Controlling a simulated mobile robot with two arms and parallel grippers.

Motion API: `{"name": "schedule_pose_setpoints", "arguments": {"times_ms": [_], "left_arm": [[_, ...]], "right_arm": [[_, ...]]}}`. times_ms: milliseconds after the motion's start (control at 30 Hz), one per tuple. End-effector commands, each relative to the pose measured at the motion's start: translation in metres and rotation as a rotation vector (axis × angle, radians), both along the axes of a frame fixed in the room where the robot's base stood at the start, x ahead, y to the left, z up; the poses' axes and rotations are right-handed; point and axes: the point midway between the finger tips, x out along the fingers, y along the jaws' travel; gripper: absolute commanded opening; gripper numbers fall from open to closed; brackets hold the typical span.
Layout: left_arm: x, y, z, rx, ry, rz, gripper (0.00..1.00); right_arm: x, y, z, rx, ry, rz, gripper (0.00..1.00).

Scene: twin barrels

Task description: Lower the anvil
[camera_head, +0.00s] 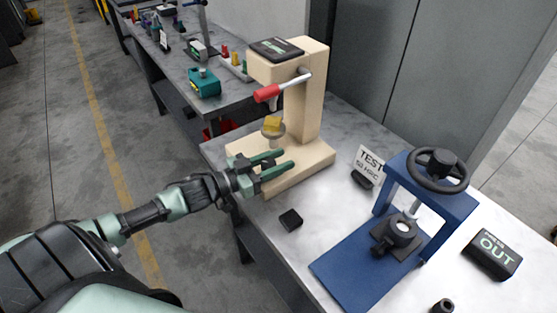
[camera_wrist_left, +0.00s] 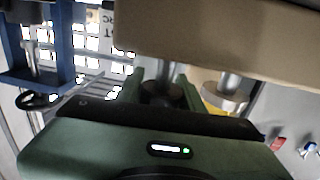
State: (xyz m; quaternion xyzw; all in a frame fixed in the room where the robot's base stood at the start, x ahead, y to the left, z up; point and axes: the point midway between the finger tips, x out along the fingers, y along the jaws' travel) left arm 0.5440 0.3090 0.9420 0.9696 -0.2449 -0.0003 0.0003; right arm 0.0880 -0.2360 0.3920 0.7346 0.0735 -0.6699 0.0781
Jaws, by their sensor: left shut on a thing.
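A beige bench tester (camera_head: 312,110) stands at the back of the grey bench. Its anvil (camera_head: 272,132) is a round metal plate on a post, with a yellow block (camera_head: 272,123) on top, below the upper arm. In the left wrist view the anvil (camera_wrist_left: 226,100) and yellow block (camera_wrist_left: 213,113) show beside my fingers. My left gripper (camera_head: 283,160) is low at the tester's base, beneath the anvil. It is shut on a dark round knob (camera_wrist_left: 160,95) on a metal shaft. The fingers hide the knob in the head view. My right gripper is not in view.
A red-handled lever (camera_head: 267,93) sticks out above the anvil. A blue press (camera_head: 370,257) with a black handwheel (camera_head: 436,170) stands at right, near a TEST sign (camera_head: 369,164) and a black OUT block (camera_head: 491,253). A small black block (camera_head: 290,219) lies near the bench edge.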

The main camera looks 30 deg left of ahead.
Motion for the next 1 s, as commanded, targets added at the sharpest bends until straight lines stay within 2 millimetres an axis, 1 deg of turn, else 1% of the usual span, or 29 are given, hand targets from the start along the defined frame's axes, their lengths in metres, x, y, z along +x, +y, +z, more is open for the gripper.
{"name": "schedule_pose_setpoints", "arguments": {"times_ms": [267, 300, 367, 400, 667, 767, 867, 1000], "left_arm": [[0.000, 0.000, 0.000, 0.001, -0.002, 0.000, 0.00], [0.000, 0.000, 0.000, 0.001, -0.002, 0.000, 0.40], [0.000, 0.000, 0.000, 0.001, -0.002, 0.000, 0.57], [0.000, 0.000, 0.000, 0.001, -0.002, 0.000, 0.59], [0.000, 0.000, 0.000, 0.001, 0.000, 0.001, 0.59], [-0.003, 0.002, -0.001, 0.001, 0.002, 0.001, 0.59], [-0.012, 0.006, -0.003, 0.000, 0.004, 0.002, 0.59], [-0.030, 0.016, -0.003, 0.002, 0.006, 0.001, 0.59]], "right_arm": [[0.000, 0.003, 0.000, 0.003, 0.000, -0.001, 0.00], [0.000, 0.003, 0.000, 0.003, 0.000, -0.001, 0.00], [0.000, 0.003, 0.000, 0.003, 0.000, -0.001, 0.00], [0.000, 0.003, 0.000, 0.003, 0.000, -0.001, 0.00], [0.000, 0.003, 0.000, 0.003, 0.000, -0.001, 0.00], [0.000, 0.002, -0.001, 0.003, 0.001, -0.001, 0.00], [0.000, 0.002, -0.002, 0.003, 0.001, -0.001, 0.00], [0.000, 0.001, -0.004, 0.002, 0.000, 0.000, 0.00]]}}
